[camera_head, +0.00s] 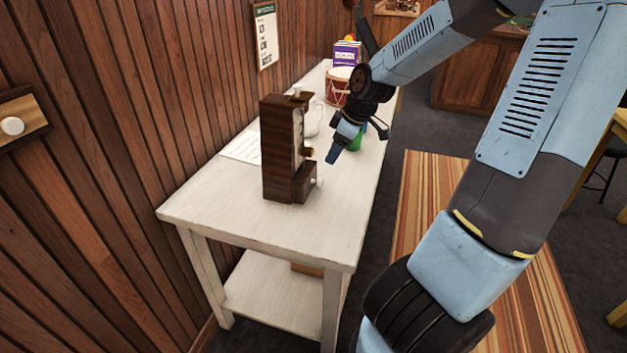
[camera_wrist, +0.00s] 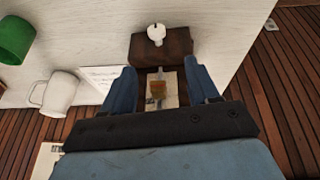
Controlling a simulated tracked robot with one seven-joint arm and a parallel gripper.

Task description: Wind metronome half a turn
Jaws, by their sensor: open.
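The metronome (camera_head: 277,152) is a dark brown wooden upright block standing on the white table. A pale face with a brown weight (camera_head: 307,151) shows on its right side, and a small white knob (camera_head: 319,182) sticks out near its base. In the wrist view the metronome's base (camera_wrist: 175,45) lies ahead, with the white knob (camera_wrist: 156,33) at its far side and the brown weight (camera_wrist: 157,90) between my fingers. My gripper (camera_head: 337,150) is open and empty, to the right of the metronome in the head view. Its two blue fingers (camera_wrist: 161,84) are spread apart in the wrist view.
A white mug (camera_wrist: 58,93), a green object (camera_wrist: 15,39) and a paper sheet (camera_head: 243,147) are close by on the white table (camera_head: 230,205). A red drum (camera_head: 338,86) and a purple box (camera_head: 346,53) stand farther back. The table's near end is clear.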

